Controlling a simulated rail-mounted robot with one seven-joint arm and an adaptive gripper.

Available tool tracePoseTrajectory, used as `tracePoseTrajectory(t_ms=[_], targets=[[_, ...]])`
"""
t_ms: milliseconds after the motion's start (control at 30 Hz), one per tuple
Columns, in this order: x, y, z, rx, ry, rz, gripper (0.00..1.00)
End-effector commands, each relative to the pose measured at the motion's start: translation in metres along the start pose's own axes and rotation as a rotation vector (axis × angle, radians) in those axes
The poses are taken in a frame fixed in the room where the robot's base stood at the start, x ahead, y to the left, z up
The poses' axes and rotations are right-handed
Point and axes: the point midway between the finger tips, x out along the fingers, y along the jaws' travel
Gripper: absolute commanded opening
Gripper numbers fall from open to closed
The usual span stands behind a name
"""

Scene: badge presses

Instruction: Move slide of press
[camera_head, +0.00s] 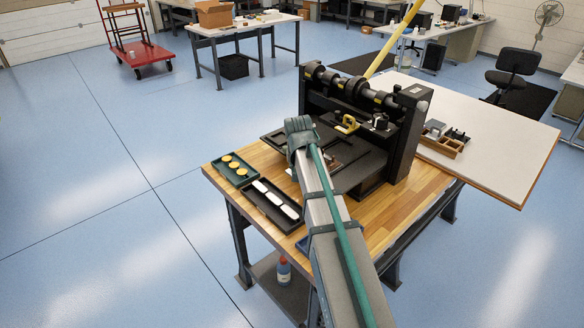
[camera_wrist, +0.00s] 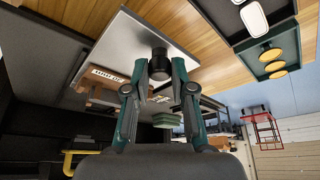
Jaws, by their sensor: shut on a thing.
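In the head view my arm covers the gripper, the knob and most of the slide. A brown block with lettering (camera_wrist: 105,74) shows beside the plate in the wrist view.
A green tray with several yellow discs (camera_head: 232,168) and a dark tray with white pieces (camera_head: 275,203) lie left of my arm on the workbench (camera_head: 378,212). A pale board (camera_head: 490,130) with a wooden parts box (camera_head: 441,144) is right of the press.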

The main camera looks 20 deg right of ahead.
Motion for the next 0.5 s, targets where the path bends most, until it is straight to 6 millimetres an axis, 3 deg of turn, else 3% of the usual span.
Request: tracePoseTrajectory(t_ms=[200,233,300,367,500], targets=[[-0.0001,-0.0036,0.0028,0.000,-0.007,-0.008,0.00],[-0.0001,-0.0036,0.0029,0.000,-0.007,-0.008,0.29],[-0.0001,-0.0036,0.0028,-0.001,-0.006,-0.007,0.41],[-0.0001,-0.0033,0.0026,-0.001,-0.006,-0.007,0.49],[0.0000,-0.0028,0.0020,-0.001,-0.004,-0.006,0.49]])
